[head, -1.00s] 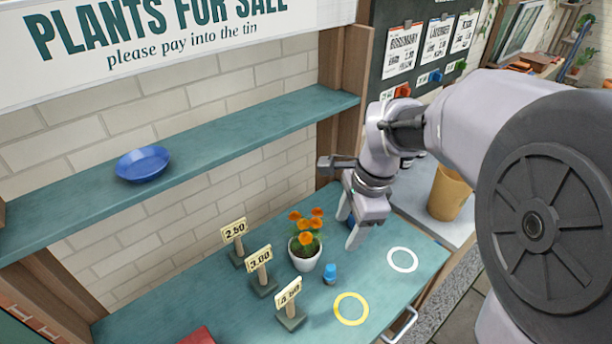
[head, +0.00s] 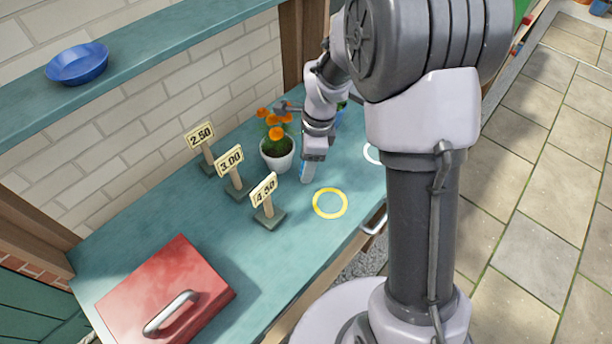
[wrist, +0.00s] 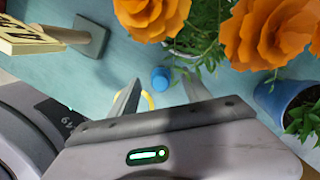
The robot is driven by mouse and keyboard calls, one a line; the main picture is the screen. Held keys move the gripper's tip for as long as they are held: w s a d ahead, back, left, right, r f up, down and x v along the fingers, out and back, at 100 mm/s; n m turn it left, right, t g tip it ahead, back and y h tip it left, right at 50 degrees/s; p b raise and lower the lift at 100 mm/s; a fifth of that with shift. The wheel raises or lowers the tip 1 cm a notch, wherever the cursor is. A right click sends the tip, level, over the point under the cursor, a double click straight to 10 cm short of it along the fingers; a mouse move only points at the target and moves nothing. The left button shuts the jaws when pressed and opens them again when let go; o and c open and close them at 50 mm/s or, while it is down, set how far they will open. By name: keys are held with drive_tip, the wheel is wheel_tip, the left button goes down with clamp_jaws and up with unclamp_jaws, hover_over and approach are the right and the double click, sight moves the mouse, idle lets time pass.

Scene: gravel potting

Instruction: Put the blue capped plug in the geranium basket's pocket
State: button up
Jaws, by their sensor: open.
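The blue capped plug (wrist: 160,78) stands on the teal bench, seen from above in the wrist view between my gripper's fingertips. In the head view it is partly hidden by my gripper (head: 309,165), beside the white pot of orange flowers (head: 277,155). My gripper (wrist: 160,90) is open, pointing down at the plug, with a finger on either side of it. I cannot see that the fingers touch it. I cannot make out a geranium basket or its pocket in these views.
Price signs (head: 230,160) stand left of the flower pot. A red box with a handle (head: 165,295) lies at the front left. A yellow ring (head: 330,203) marks the bench. A blue pot (wrist: 285,98) stands close to the right of my gripper. A blue dish (head: 77,64) sits on the shelf.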

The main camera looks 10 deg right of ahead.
drive_tip(key=shift+a+f, duration=0.1)
drive_tip(key=shift+f, duration=0.75)
drive_tip(key=shift+r, duration=0.15)
clamp_jaws()
drive_tip(key=shift+r, duration=0.1)
